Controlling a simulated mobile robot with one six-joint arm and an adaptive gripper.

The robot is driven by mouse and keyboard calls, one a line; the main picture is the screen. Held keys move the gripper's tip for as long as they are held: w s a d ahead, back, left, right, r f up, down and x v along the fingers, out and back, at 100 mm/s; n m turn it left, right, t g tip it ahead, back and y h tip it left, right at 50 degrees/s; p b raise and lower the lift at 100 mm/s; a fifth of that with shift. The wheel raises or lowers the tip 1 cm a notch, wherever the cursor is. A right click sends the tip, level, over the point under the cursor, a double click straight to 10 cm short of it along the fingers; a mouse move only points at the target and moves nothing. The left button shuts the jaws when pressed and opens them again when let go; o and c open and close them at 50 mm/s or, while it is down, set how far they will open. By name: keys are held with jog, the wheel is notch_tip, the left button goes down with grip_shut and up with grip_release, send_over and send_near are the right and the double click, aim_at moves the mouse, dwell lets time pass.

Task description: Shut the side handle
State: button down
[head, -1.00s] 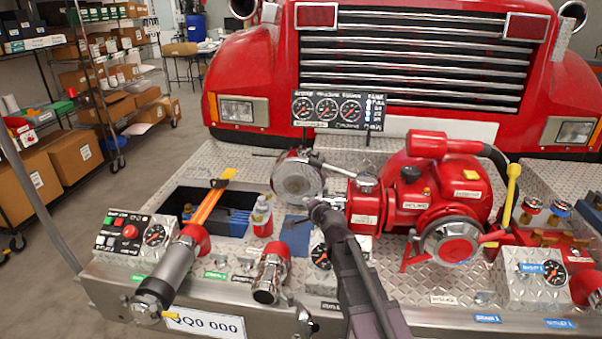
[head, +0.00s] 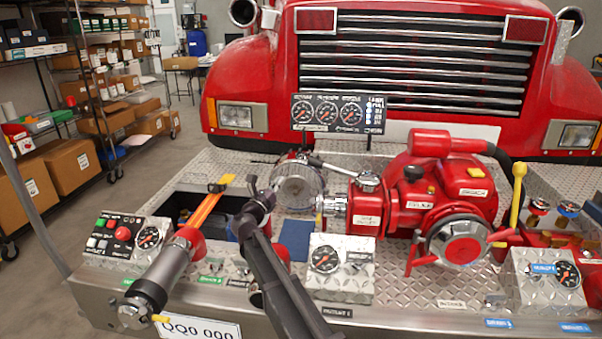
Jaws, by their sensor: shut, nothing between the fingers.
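A chrome lever (head: 338,169) sits on top of the valve at the left side of the red pump (head: 440,195). It points left and slightly up, away from the pump, with its end near the round chrome cap (head: 299,182). A yellow handle (head: 517,192) stands nearly upright at the pump's right side. The picture does not make plain which of these is the side handle. My gripper (head: 253,186) is shut and empty, left of the chrome cap and apart from both handles.
A grey cylinder (head: 160,272) and a control box (head: 125,240) are at the left of the metal bumper. An open recess (head: 185,200) with an orange-strapped item lies behind them. A gauge box (head: 340,268) stands front centre. The gauge panel (head: 338,112) is behind.

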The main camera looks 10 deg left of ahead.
jog(key=shift+s+a+f+m+g+h+b, duration=0.15)
jog(key=shift+s+f+m+g+h, duration=0.15)
jog(key=shift+m+h, duration=0.35)
jog(key=shift+s+a+f+m+g+h+b, duration=0.15)
jog(key=shift+f+m+g+h, duration=0.25)
jog(key=shift+m, duration=0.5)
jog(key=shift+s+a+f+m+g+h, duration=0.25)
jog(key=shift+f+m+g+h, duration=0.15)
jog(key=shift+m, duration=0.35)
jog(key=shift+w+d+r, duration=0.1)
jog(key=shift+w+r, duration=0.05)
jog(key=p+x, duration=0.3)
jog(key=x, duration=1)
jog(key=shift+w+d, duration=0.25)
